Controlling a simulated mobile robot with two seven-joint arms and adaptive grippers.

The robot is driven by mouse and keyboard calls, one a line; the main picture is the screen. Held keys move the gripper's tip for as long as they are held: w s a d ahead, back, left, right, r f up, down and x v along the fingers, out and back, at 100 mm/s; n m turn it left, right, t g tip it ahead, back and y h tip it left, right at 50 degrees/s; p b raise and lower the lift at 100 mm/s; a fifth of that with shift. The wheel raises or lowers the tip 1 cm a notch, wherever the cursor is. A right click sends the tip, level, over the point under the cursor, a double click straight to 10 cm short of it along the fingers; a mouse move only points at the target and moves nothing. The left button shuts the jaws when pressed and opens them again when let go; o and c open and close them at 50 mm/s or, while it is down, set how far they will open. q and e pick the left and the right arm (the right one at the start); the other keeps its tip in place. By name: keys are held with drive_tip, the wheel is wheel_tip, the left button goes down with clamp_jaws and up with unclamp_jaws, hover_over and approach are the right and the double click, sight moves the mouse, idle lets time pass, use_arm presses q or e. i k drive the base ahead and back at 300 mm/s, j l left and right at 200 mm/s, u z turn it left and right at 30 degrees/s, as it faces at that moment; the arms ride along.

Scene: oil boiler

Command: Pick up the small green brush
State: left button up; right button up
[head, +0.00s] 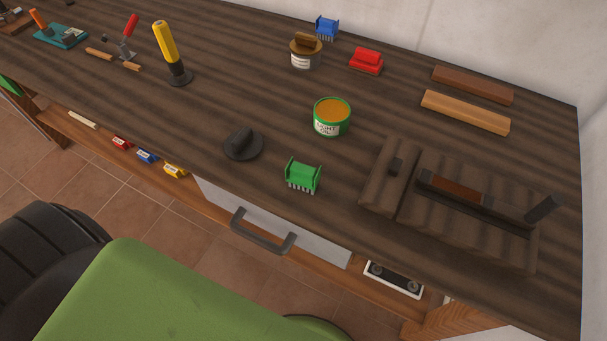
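The small green brush (303,177) sits on the dark wooden workbench top (240,95), near its front edge and right of the picture's middle. Its green block body is upward and its dark bristles point down onto the bench. Nothing touches it. Neither of my grippers is in view.
A dark round knob-like piece (243,143) lies left of the brush. An open green can of light oil (332,117) stands behind it. A dark wooden box (450,205) stands to the right. A drawer handle (263,232) juts out below the bench edge.

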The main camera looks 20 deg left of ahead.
sight(301, 175)
drive_tip(key=k+j+z, duration=0.15)
drive_tip(key=j+z, duration=0.15)
drive_tip(key=j, duration=0.2)
drive_tip(key=k+j+z, duration=0.3)
drive_tip(key=j, duration=0.15)
drive_tip(key=k+j+z, duration=0.15)
drive_tip(key=j+z, duration=0.2)
drive_tip(key=k+j+z, duration=0.3)
drive_tip(key=j, duration=0.15)
